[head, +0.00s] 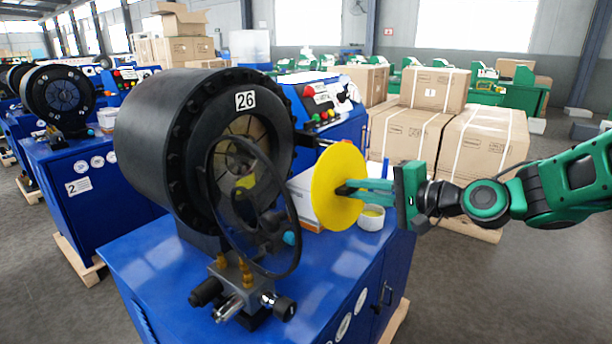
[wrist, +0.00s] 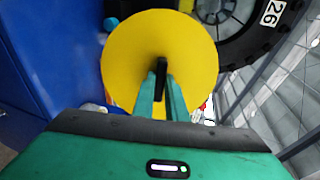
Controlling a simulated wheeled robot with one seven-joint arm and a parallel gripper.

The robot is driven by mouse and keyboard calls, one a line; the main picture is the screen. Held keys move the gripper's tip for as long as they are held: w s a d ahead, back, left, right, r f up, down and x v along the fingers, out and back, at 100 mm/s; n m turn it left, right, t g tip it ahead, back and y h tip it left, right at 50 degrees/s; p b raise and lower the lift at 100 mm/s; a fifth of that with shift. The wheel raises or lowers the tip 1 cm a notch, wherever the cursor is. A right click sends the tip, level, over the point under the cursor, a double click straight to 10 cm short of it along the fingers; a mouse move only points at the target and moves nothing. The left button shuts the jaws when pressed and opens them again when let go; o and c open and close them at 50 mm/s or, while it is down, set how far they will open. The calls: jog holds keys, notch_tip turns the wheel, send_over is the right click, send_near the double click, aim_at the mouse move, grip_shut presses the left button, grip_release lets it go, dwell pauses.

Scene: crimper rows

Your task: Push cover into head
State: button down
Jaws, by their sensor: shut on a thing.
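The cover is a flat yellow disc (head: 336,186) with a dark handle, held upright. My gripper (head: 352,188) is shut on the handle from the right. In the wrist view the yellow disc (wrist: 135,50) fills the middle, with my gripper's fingertips (wrist: 161,82) closed on the dark handle. The head is the big black cylinder (head: 165,140) marked 26, with its round opening to the left of the cover. The disc is apart from the opening. In the wrist view part of the black head (wrist: 255,40) shows at upper right.
A clear, dark-rimmed round shield (head: 262,262) stands in front of the opening. Metal and brass fittings (head: 240,292) sit below it on the blue cabinet (head: 150,262). A white round container (head: 371,218) stands below my gripper. Strapped cardboard boxes (head: 482,140) stand behind at right.

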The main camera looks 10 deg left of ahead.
jog(key=s+a+r+y, duration=0.1)
jog(key=s+a+r, duration=0.2)
jog(key=s+a, duration=0.1)
jog(key=s+a+r+n+y, duration=0.1)
jog(key=s+a+r+y, duration=0.1)
jog(key=a, duration=0.5)
jog(key=shift+s+a+r+n+g+y, duration=0.15)
jog(key=shift+s+r+n+g+y, duration=0.2)
jog(key=shift+s+r, duration=0.6)
jog(key=shift+s+f, duration=0.3)
jog(key=shift+x, duration=2.9)
jog(key=shift+w, duration=0.1)
jog(key=shift+x, duration=1.3)
